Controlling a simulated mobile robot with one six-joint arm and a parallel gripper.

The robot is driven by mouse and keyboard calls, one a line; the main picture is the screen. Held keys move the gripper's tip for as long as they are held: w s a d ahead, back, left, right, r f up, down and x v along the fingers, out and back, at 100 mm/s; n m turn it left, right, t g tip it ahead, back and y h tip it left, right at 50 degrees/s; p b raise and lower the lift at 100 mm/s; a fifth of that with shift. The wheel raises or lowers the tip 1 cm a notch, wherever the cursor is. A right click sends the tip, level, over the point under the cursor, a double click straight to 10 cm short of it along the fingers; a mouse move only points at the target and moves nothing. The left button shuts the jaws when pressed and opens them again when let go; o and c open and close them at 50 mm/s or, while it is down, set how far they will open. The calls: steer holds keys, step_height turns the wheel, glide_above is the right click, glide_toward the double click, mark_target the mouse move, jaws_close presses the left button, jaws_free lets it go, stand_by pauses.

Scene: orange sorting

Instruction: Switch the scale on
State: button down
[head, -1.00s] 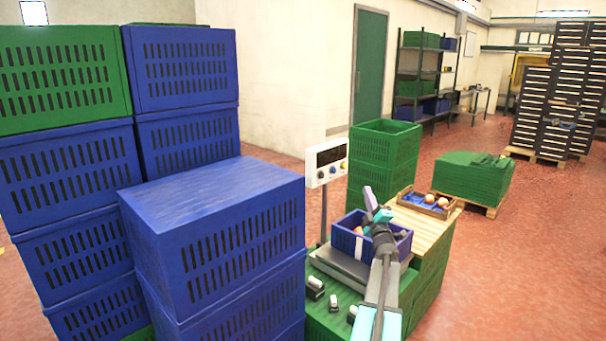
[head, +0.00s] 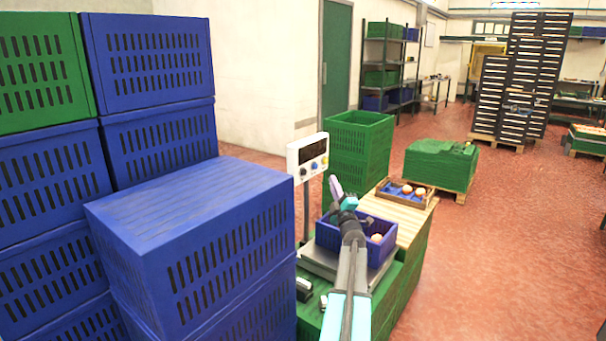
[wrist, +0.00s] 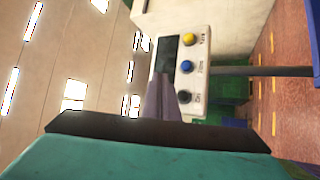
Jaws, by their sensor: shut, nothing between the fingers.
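The scale's white display head (head: 307,157) stands on a post behind its metal platform (head: 318,262). In the wrist view the display head (wrist: 201,50) appears turned sideways, with a dark screen (wrist: 168,54) and a row of yellow (wrist: 190,39), blue (wrist: 186,66) and black (wrist: 185,96) buttons. Small labels beside them are too blurred to read surely. My gripper (head: 335,186) is shut and empty, to the right of and below the display head in the head view. In the wrist view its fingertips (wrist: 161,82) overlap the panel's edge near the black button; contact cannot be told.
A blue crate (head: 330,236) with oranges sits on the platform, under my arm. Tall blue crates (head: 190,240) crowd the left. Green crates (head: 357,150) stand behind. Red floor is free at right.

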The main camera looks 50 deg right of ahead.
mark_target(304, 172)
steer(key=shift+w, duration=0.15)
steer(key=w+b, duration=0.1)
steer(key=w, duration=0.7)
steer(key=shift+w, duration=0.4)
steer(key=shift+w+f+b, duration=0.1)
steer(key=shift+w+b, duration=0.25)
steer(key=shift+b, duration=0.3)
stand_by(1.6)
steer(key=shift+w+b, duration=0.5)
steer(key=shift+w, duration=0.15)
stand_by(1.3)
steer(key=shift+s, duration=0.1)
stand_by(0.4)
steer(key=shift+s, duration=0.9)
